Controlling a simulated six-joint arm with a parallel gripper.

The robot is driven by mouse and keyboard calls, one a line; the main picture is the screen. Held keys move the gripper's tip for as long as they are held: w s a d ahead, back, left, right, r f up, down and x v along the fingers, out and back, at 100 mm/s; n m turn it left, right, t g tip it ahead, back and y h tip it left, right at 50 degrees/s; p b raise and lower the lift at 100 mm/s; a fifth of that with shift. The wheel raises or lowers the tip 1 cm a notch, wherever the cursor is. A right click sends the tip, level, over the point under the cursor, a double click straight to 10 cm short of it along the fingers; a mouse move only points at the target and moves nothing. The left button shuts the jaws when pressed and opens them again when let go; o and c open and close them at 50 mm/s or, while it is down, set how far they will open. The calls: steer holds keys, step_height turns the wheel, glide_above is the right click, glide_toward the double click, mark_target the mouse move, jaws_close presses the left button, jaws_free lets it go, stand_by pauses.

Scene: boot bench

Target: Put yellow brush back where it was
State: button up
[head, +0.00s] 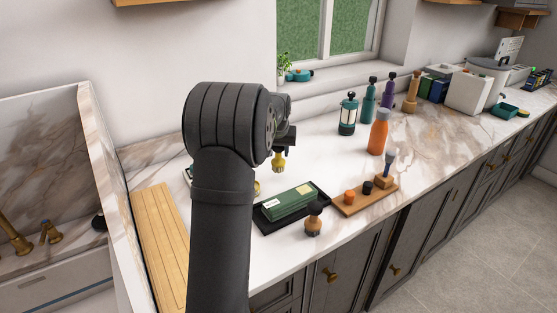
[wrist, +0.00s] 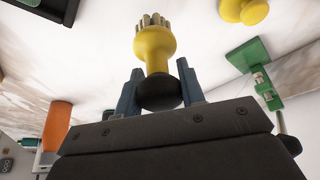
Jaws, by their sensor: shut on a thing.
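The yellow brush (head: 279,161) hangs under my gripper (head: 281,148) above the white marble counter (head: 325,153), bristle end down. In the wrist view the yellow brush (wrist: 154,45) has pale bristles and a black knob, and the two blue-grey fingers of my gripper (wrist: 160,88) are shut on that knob. The brush is clear of the counter. A wooden board (head: 350,207) holds a small orange piece, a small black piece and a block with a blue-handled tool upright in it. Where the brush stood before is not shown.
A black tray (head: 262,226) with a green box (head: 290,203) and a dark-knobbed brush (head: 313,225) stand near the front edge. An orange bottle (head: 378,134) and several other bottles stand at the back right. Another yellow thing (head: 257,186) is mostly hidden behind my arm.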

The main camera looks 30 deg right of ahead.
mark_target(279, 160)
steer(key=shift+f, duration=1.8)
steer(key=shift+f, duration=0.1)
steer(key=o, duration=1)
steer(key=v, duration=1.2)
